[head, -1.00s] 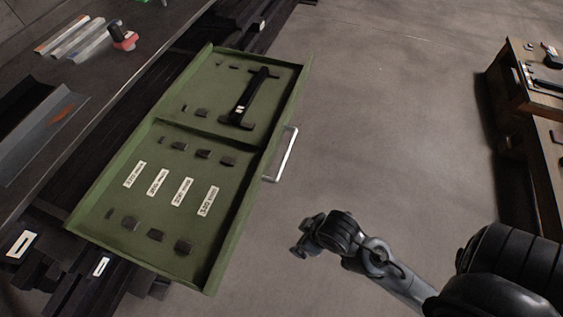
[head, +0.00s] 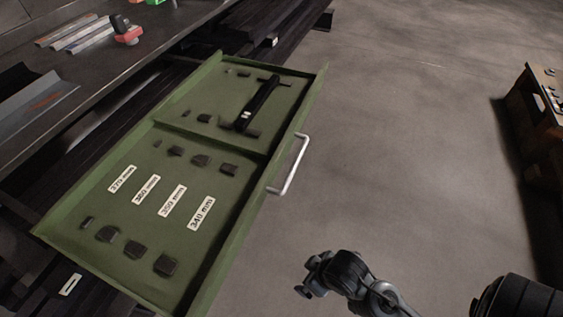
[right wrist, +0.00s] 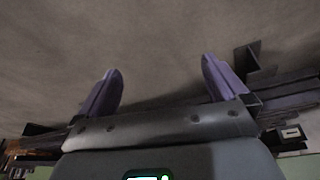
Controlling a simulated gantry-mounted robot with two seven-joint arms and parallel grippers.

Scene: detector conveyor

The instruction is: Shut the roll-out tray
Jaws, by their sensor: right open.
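The green roll-out tray (head: 232,245) stands pulled out from the dark bench on the left in the head view. Its light metal handle (head: 291,165) is on the outer side wall. My right gripper (head: 308,277) is to the right of the tray and below the handle in the picture, apart from both. In the right wrist view its two purple fingers (right wrist: 160,90) are spread with nothing between them. My left gripper is in neither view.
The tray holds small dark blocks, white size labels and a black tool (head: 260,100). The dark bench top (head: 75,85) carries metal bars and a red-black object (head: 127,32). A wooden bench (head: 545,120) stands at right. The floor between is clear.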

